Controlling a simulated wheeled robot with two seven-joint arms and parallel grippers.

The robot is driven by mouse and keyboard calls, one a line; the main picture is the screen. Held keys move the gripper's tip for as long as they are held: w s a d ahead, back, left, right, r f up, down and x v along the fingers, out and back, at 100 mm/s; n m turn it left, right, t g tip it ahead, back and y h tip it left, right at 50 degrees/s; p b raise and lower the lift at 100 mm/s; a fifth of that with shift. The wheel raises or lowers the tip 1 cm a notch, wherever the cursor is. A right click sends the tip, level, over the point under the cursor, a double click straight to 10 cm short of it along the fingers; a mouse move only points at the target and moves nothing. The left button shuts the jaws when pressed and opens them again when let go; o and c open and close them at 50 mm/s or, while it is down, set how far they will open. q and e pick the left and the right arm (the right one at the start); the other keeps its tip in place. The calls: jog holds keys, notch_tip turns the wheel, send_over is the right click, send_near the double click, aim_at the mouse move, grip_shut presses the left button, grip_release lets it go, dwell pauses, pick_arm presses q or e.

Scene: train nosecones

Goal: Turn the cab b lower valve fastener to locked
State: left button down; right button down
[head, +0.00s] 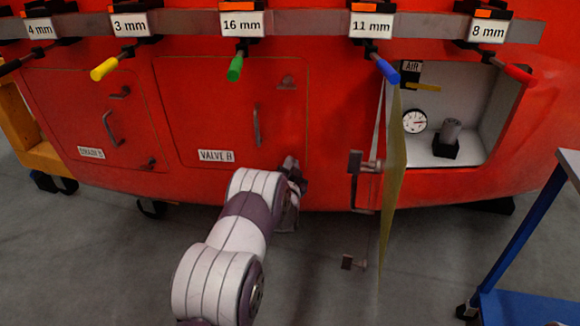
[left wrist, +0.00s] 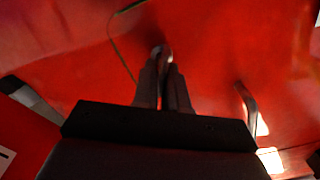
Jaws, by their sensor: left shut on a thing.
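The valve B panel (head: 215,110) is a closed red door with a thin seam, a vertical handle (head: 256,125) and an upper fastener (head: 287,82) near its top right corner. My left gripper (head: 291,165) is at the panel's lower right corner and covers the lower valve fastener in the head view. In the left wrist view my left gripper (left wrist: 165,72) is shut, with the lower fastener (left wrist: 162,50) between its fingertips beside the seam. Only a small part of the fastener shows, so its exact angle is hard to tell. My right gripper is not in view.
An open door (head: 393,170) sticks out right of my left gripper, beside the air compartment (head: 490,110) with a gauge. Another closed panel (head: 85,115) is at left. A tool rail (head: 190,22) with coloured handles runs above. A blue cart (head: 530,300) stands at lower right.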

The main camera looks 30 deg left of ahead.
pick_arm(q)
jog(key=m, duration=0.5)
jog(key=shift+d+f+m, duration=0.2)
jog(key=shift+f+m, duration=0.05)
jog(key=shift+m, duration=0.05)
jog(key=m, duration=0.5)
jog(key=shift+w+d+f+m, duration=0.1)
jog(key=shift+f+m, duration=0.2)
jog(key=shift+m, duration=0.1)
jog(key=c, duration=1.3)
grip_release()
jog(key=shift+o, duration=0.2)
jog(key=p+v, duration=0.2)
jog(key=v, duration=1)
jog(key=shift+s, duration=0.35)
